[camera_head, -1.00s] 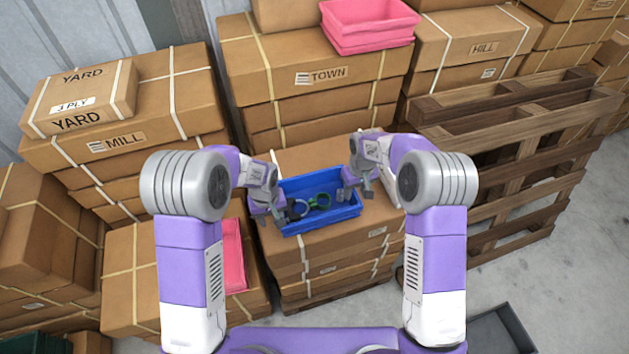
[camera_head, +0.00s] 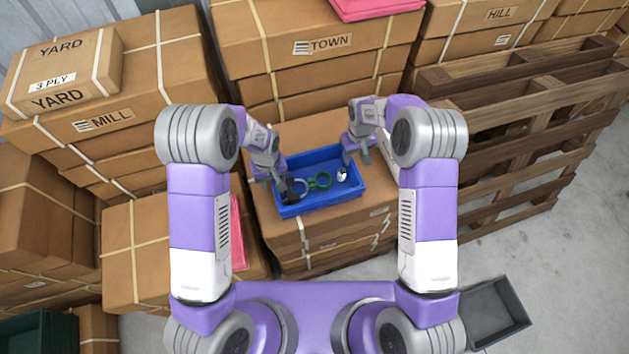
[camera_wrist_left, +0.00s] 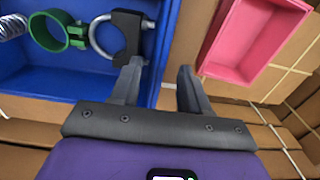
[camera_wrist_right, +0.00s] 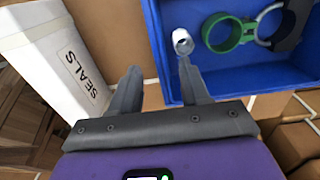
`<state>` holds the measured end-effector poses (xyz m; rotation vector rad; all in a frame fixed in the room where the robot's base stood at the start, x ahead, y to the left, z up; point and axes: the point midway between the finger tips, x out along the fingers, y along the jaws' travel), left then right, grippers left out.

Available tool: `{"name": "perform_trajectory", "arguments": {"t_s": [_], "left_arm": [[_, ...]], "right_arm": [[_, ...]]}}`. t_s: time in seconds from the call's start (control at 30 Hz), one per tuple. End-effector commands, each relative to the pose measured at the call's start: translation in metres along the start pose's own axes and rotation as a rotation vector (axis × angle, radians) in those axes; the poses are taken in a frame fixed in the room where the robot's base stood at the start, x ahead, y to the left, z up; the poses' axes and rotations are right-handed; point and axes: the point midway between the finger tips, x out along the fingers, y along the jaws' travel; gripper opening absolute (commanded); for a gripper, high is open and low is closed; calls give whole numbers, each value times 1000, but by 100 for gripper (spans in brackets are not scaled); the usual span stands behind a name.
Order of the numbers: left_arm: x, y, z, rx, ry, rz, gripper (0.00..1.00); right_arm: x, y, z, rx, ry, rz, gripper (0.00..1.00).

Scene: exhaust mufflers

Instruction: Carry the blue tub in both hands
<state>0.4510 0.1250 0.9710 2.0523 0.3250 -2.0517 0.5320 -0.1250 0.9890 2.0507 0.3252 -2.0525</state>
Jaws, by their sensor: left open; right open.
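The blue tub (camera_head: 330,197) sits on a stack of cartons in front of me. It holds a green ring clamp (camera_head: 320,181), a grey clamp with a black block (camera_wrist_left: 119,35) and a small silver piece (camera_head: 342,174). My left gripper (camera_head: 272,181) is open at the tub's left wall. In the left wrist view its fingers (camera_wrist_left: 160,82) stand either side of the wall (camera_wrist_left: 165,50). My right gripper (camera_head: 357,156) is open at the tub's right wall. In the right wrist view its fingers (camera_wrist_right: 160,85) straddle that wall (camera_wrist_right: 158,45). I cannot tell whether the fingers touch the walls.
A white box marked SEALS (camera_wrist_right: 70,70) lies beside the tub on the right. A pink tub (camera_wrist_left: 250,40) is low at the left. Carton stacks (camera_head: 110,120) stand left and behind. Wooden pallets (camera_head: 510,130) stand right. A grey bin (camera_head: 495,312) is on the floor.

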Motion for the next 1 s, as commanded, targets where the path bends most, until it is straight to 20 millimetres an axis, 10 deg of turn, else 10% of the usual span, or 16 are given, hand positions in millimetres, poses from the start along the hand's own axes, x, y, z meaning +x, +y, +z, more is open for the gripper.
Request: {"name": "perform_trajectory", "arguments": {"t_s": [0.63,1.0], "left_arm": [[38,0,0,0,0,0,46],[38,0,0,0,0,0,0]], "right_arm": [[38,0,0,0,1,0,46],[38,0,0,0,1,0,0]]}}
